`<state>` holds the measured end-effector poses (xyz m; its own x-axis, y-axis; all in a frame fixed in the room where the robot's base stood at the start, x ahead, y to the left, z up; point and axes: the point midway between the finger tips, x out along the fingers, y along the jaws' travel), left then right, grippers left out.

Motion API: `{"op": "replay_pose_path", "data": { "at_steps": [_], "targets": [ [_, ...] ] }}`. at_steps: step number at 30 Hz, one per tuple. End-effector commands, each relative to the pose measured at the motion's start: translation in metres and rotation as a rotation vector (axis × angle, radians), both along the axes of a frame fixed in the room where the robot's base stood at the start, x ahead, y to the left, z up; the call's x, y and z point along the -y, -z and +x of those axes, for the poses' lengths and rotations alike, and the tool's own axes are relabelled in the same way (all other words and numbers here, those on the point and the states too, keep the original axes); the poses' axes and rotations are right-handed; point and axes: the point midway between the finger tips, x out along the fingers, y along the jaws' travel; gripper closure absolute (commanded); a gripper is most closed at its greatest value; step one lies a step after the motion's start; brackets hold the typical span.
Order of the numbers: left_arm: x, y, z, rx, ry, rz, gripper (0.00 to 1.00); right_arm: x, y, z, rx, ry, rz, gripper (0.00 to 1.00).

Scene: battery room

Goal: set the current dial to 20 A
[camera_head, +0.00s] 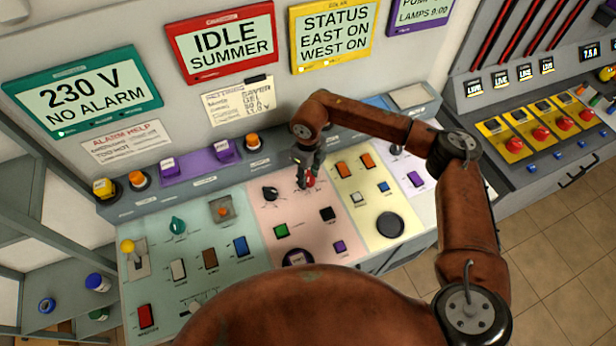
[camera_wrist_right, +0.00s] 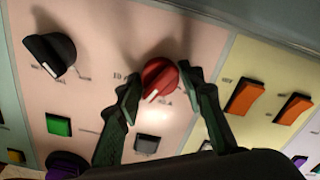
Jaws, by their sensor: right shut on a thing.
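The current dial is a red knob (camera_head: 309,181) on the pink panel, and it also shows in the right wrist view (camera_wrist_right: 160,79). My right gripper (camera_head: 309,172) is shut on the red knob, with one finger on each side of it in the right wrist view (camera_wrist_right: 161,84). The knob's white pointer line faces down and to the left in the wrist view. Small scale marks stand around the knob, with one at its left starting "10"; the rest are too small or hidden to read surely. My left gripper is not in view.
A black knob (camera_head: 270,193) sits left of the red one, with a green button (camera_head: 281,231) and a dark button (camera_head: 327,214) below. Orange rocker switches (camera_head: 367,160) stand on the yellow panel at right. Display screens (camera_head: 222,41) hang on the wall behind.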

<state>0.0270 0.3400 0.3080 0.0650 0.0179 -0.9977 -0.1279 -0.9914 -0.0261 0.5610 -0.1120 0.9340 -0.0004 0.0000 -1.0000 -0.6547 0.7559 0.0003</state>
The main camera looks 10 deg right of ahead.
Motion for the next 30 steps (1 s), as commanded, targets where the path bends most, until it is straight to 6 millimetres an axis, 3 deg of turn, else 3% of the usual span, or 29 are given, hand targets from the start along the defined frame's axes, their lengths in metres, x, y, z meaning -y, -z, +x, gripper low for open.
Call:
{"op": "replay_pose_path", "data": {
  "at_steps": [20,21,27,30],
  "targets": [
    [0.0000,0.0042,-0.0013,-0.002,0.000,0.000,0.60,-0.0003,-0.0003,0.0000,0.001,-0.068,0.001,0.89],
    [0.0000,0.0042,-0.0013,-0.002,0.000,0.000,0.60,-0.0003,-0.0003,0.0000,0.001,-0.068,0.001,0.62],
    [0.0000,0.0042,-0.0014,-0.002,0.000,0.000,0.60,-0.0002,-0.0002,0.0001,0.001,-0.068,0.001,0.50],
    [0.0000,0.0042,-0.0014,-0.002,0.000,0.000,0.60,-0.0001,-0.0002,0.0000,0.000,-0.068,0.000,0.50]
  ]
}}
